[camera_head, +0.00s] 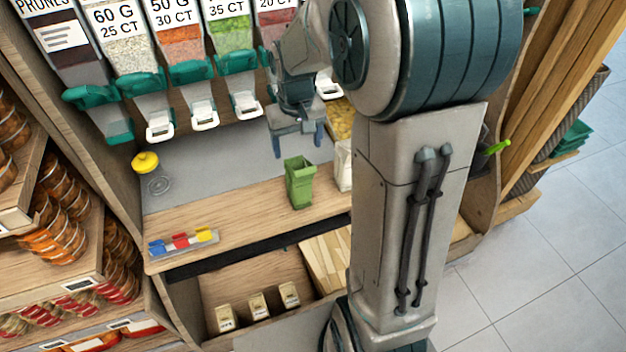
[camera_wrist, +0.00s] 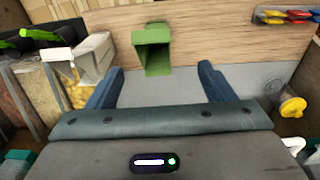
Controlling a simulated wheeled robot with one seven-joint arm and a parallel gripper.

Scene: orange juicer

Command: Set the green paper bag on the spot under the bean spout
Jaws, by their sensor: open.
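The green paper bag (camera_head: 299,184) stands upright and open-topped on the wooden counter, near its front. In the wrist view the bag (camera_wrist: 153,52) is ahead, between and beyond my fingertips. My gripper (camera_head: 296,138) is open and empty, above and behind the bag, apart from it. Its two blue fingers (camera_wrist: 160,76) are spread wide in the wrist view. Dispensers with white spouts line the back; several spouts, such as one white spout (camera_head: 204,114), hang over the grey surface. Which one is the bean spout I cannot tell. The spot under it is not clearly marked.
A white bag (camera_head: 343,165) stands just right of the green bag, partly hidden by my arm. A yellow knob-like item (camera_head: 145,162) sits at left. Coloured clips (camera_head: 181,240) lie at the front left. The grey surface (camera_head: 215,165) between is clear.

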